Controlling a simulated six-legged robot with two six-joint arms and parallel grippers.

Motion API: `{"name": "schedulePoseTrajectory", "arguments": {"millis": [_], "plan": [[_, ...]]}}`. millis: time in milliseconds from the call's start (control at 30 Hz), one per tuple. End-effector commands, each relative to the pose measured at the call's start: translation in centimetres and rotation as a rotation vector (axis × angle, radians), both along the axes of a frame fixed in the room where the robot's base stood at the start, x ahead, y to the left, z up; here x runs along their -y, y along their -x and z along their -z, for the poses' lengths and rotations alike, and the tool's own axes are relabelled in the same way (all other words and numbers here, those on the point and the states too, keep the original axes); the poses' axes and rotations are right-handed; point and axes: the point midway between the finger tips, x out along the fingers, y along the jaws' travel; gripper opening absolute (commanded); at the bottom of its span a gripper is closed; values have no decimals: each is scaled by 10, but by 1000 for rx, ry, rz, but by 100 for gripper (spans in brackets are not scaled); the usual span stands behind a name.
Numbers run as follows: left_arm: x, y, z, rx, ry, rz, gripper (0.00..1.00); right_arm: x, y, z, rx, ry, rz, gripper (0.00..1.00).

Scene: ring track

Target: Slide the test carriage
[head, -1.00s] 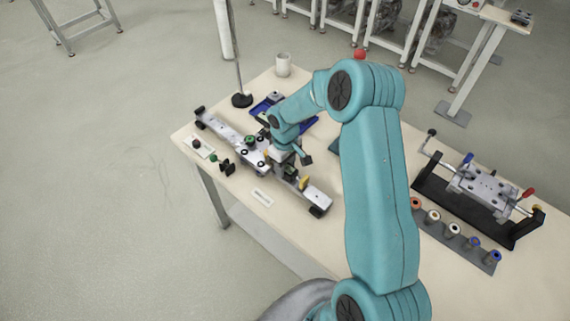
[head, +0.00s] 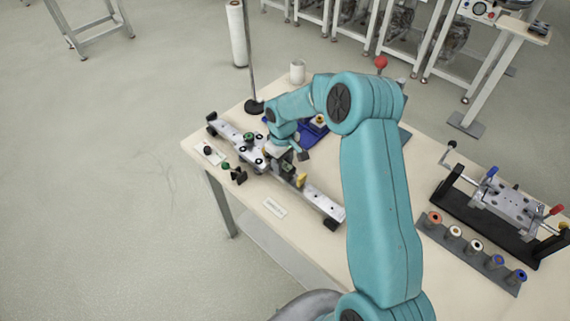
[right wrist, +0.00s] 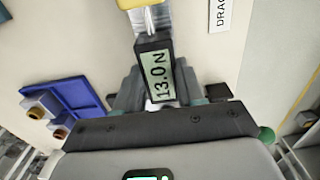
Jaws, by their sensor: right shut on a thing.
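The silver test carriage (head: 252,149), with a green knob and several black round parts, sits on a long pale rail (head: 325,203) near the table's left edge. My right gripper (head: 284,163) is just to the lower right of the carriage, over the rail. In the right wrist view it is shut on a dark gauge (right wrist: 157,74) whose display reads 13.0 N. A yellow piece (head: 300,180) is beyond the gauge and also shows in the wrist view (right wrist: 140,3). My forearm and wrist partly hide the contact between gauge and carriage. My left gripper is out of view.
A blue tray (head: 311,137) lies behind the rail, with a white cup (head: 298,71) and a stand base (head: 254,106) farther back. A black-framed fixture (head: 505,208) and a row of spools (head: 476,246) stand at the right. A label (head: 274,207) lies in front of the rail.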

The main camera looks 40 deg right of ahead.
Motion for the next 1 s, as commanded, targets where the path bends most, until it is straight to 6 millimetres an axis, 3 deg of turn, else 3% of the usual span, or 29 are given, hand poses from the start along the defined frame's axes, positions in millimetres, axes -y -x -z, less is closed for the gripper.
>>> {"name": "schedulePoseTrajectory", "arguments": {"millis": [200, 233, 300, 667, 767, 1000], "plan": [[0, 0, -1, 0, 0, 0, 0, 1, -2, -5, 17, 5, 1, 0], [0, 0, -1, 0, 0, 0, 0, 1, -2, -5, 17, 5, 1, 41], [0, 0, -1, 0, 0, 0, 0, 1, -1, -5, 16, 5, 1, 64], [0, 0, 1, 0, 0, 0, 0, 1, 0, -7, 9, 3, 1, 64], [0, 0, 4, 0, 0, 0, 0, 2, 0, -19, 11, 5, 1, 64], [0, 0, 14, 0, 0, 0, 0, 1, 1, -80, 16, 6, 1, 64]]}}
